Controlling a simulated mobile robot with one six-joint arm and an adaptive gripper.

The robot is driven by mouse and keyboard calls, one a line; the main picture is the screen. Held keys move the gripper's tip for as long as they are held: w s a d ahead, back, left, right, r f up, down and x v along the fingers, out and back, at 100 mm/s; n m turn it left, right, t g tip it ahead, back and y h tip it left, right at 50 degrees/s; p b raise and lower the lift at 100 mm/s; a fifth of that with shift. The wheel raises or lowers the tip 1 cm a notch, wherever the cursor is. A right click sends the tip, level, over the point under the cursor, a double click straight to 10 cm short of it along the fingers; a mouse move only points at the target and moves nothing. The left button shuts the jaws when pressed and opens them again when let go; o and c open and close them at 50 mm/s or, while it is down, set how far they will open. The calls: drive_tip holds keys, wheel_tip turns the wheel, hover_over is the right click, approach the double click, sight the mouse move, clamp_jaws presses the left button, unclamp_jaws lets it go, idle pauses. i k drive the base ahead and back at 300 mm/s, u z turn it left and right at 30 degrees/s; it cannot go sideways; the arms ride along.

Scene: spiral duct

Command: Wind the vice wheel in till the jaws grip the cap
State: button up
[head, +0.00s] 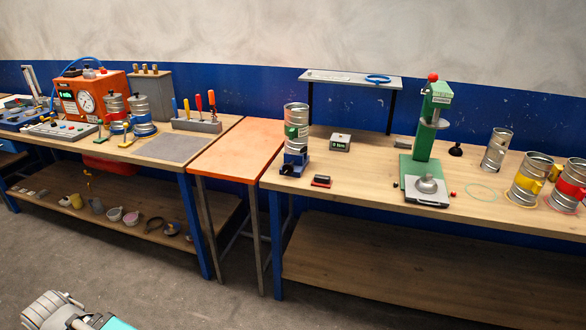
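A small blue vice (296,158) stands near the left front corner of the right-hand bench. A dark round part low on its front looks like the vice wheel (287,171). A silver ribbed duct piece (296,116) with a green band stands upright in or on the vice. At this size I cannot tell which part is the cap, or whether the jaws touch it. Part of my arm, grey and teal, shows at the lower left, over the floor and well away from the vice. I cannot make out my gripper's fingers there.
A grey readout box (340,142) and a small red-and-black item (321,181) sit close to the vice. A green press (427,150) stands to the right, with several silver duct pieces beyond. An orange-topped table (237,150) adjoins on the left. Floor in front is clear.

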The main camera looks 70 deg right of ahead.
sight(288, 167)
drive_tip(key=z, duration=0.05)
drive_tip(key=k, duration=1.85)
drive_tip(key=z, duration=1.15)
drive_tip(key=i, duration=1.45)
drive_tip(key=u, duration=0.05)
